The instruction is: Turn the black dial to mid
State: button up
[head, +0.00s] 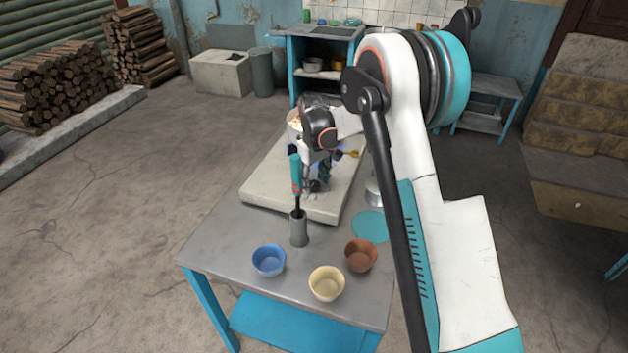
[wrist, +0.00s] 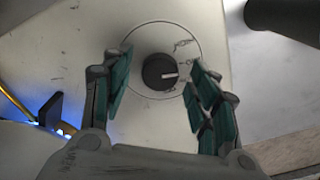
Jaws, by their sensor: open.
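The black dial (wrist: 159,72) is a round knob with a white pointer line toward the right. It sits in a ringed circle on a pale panel, with small marks to its upper right and right. My gripper (wrist: 158,78) is open, with one green-padded finger on each side of the dial. Gaps show between the fingers and the dial in the wrist view. In the head view my gripper (head: 318,180) is low over the front of the pale stove slab (head: 265,205). The dial is hard to make out there.
A grey holder (head: 299,230) with a teal-handled tool (head: 296,175) stands in front of the slab. Blue (head: 268,260), cream (head: 326,284) and brown (head: 361,255) bowls stand on the table's front part. A pot (head: 295,122) is behind my gripper. Blue flame glows in the wrist view.

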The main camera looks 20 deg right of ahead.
aim_at(314, 184)
notch_tip(314, 184, up, 12)
dwell(0.6)
jog(key=s+r+m+t, duration=0.1)
jog(key=s+r+t, duration=0.1)
jog(key=s+r, duration=0.6)
jog(key=s+r+m+t, duration=0.1)
jog(key=s+r, duration=0.4)
jog(key=s, duration=0.5)
jog(key=s+f+m+t, duration=0.1)
jog(key=s+f+t, duration=0.1)
jog(key=s, duration=0.7)
jog(key=s+f+m+t, duration=0.1)
jog(key=s+t, duration=0.1)
jog(key=s, duration=0.8)
jog(key=shift+s+f+m, duration=0.2)
jog(key=shift+f+m, duration=0.2)
